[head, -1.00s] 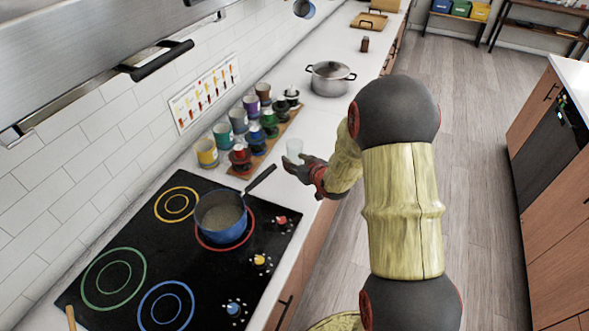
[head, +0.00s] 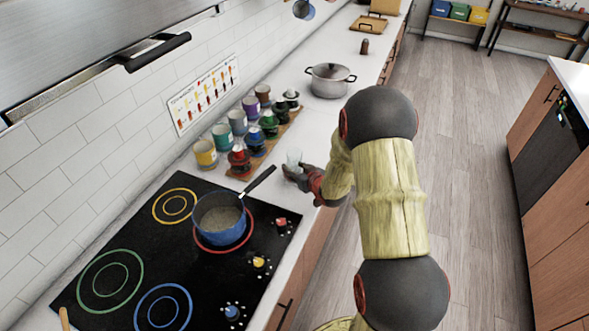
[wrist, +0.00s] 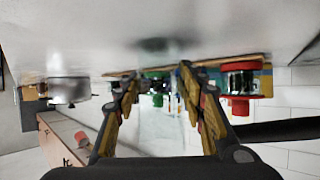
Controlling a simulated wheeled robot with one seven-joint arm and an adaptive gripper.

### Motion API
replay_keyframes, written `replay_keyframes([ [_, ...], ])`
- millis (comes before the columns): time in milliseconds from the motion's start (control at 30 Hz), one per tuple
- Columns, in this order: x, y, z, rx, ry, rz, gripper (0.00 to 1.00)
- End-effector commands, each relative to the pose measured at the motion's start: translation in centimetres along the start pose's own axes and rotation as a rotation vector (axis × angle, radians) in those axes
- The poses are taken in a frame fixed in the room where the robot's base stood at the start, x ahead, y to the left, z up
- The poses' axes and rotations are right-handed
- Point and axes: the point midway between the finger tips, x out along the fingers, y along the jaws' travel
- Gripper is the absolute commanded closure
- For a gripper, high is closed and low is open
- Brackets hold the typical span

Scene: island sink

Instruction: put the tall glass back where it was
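The tall glass (head: 293,159) is clear and faint, upright at my gripper over the counter strip just right of the spice rack. My gripper (head: 297,168) is shut on it, with one finger on each side. In the wrist view, which appears upside down, my gripper (wrist: 158,85) has the see-through glass (wrist: 160,128) between its fingers, with the counter along the top. A dark shadow lies on the counter near the glass. I cannot tell whether its base touches the counter.
A wooden rack (head: 262,155) of coloured jars and cups stands to the left. A blue saucepan (head: 221,227) sits on the black cooktop (head: 120,235), its handle pointing toward my gripper. A steel pot (head: 330,80) stands farther back. Counter between rack and pot is clear.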

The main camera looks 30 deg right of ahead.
Motion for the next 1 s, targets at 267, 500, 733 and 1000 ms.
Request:
replay_keyframes([
  [267, 0.0, 0.0, 0.0, 0.0, 0.0, 0.0, 0.45],
  [500, 0.0, 0.0, 0.0, 0.0, 0.0, 0.0, 0.41],
  [733, -0.5, 0.0, -0.4, 0.0, 0.0, 0.001, 0.41],
  [1000, -5.5, 0.1, -0.4, 0.001, 0.0, 0.003, 0.41],
])
